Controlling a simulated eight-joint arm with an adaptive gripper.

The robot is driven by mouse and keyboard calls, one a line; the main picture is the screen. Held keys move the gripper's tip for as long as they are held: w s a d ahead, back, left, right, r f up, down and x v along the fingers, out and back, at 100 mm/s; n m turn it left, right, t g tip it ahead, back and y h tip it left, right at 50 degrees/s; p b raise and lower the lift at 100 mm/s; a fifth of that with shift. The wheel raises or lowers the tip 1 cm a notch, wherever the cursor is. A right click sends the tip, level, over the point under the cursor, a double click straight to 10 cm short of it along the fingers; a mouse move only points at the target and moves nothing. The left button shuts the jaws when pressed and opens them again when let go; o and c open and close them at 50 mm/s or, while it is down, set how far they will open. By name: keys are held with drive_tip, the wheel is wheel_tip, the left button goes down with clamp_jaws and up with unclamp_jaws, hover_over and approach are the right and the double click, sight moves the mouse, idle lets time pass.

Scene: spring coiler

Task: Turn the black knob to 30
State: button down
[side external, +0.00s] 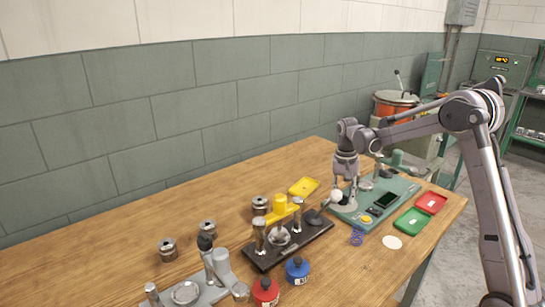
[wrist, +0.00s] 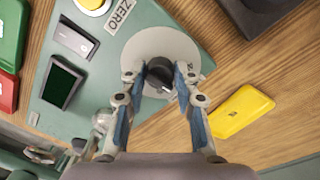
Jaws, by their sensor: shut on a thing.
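The black knob (wrist: 158,82) shows in the wrist view, with a white pointer mark on its face. It sits on a round pale dial plate (wrist: 150,40) at the edge of the green machine (wrist: 125,60). My gripper (wrist: 160,75) points down at the dial, with one finger on each side of the knob, shut on it. Part of a marking shows at the dial's right edge; the rest of the scale is too small or hidden to read. In the side view my gripper (side external: 347,190) is over the green machine (side external: 350,215), and the knob is hidden.
The machine top has a yellow button (wrist: 92,3), a ZERO label (wrist: 121,14), a switch (wrist: 74,40) and a dark display (wrist: 62,83). A yellow tray (wrist: 243,110) lies near the dial. Red (side external: 431,203) and green (side external: 412,221) trays and a purple spring (side external: 356,237) lie nearby.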

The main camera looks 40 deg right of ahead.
drive_tip(key=shift+m, duration=0.5)
drive_tip(key=c, duration=1)
unclamp_jaws()
drive_tip(key=r, duration=1.2)
drive_tip(key=shift+w+a, duration=0.25)
drive_tip(key=shift+w, duration=0.1)
